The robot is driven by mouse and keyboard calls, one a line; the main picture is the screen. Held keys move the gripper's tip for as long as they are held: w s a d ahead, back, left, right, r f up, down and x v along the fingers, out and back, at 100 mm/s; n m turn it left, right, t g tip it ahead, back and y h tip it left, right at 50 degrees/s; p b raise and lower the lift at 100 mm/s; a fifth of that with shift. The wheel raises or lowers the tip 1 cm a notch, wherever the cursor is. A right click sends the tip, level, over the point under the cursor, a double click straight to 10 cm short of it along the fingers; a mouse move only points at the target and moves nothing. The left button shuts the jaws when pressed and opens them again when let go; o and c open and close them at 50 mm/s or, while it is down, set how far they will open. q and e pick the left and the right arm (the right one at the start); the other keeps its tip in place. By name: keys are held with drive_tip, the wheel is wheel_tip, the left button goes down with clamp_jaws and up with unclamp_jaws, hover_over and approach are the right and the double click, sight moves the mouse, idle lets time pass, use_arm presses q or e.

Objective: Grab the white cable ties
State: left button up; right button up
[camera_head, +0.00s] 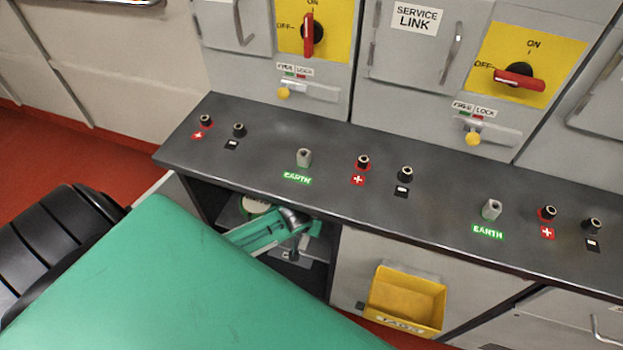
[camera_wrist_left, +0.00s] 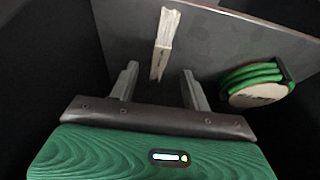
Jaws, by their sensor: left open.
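The white cable ties (camera_wrist_left: 164,47) show in the left wrist view as a narrow pale bundle on a grey shelf in the dark compartment. My left gripper (camera_wrist_left: 160,78) is open, its two fingers pointing at the bundle. The near end of the bundle lies between the lines of the fingertips, and the fingers do not touch it. In the head view my green left arm covers much of the lower left and reaches into the open compartment under the bench. The cable ties are hidden there. My right gripper is in neither view.
A green coil (camera_wrist_left: 254,82) with a pale round face lies right of the ties. The dark bench top (camera_head: 330,160) with terminals overhangs the compartment. A yellow bin (camera_head: 405,298) hangs on the panel to the right. Red and yellow switches stand above the bench.

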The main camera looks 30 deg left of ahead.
use_arm(q)
drive_tip(key=x, duration=0.5)
drive_tip(key=shift+s+f, duration=0.1)
drive_tip(key=shift+f, duration=0.05)
drive_tip(key=shift+a+f, duration=0.1)
drive_tip(key=shift+f, duration=0.35)
clamp_jaws()
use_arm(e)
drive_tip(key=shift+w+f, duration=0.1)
use_arm(q)
drive_tip(key=shift+r, duration=0.1)
drive_tip(key=shift+r, duration=0.1)
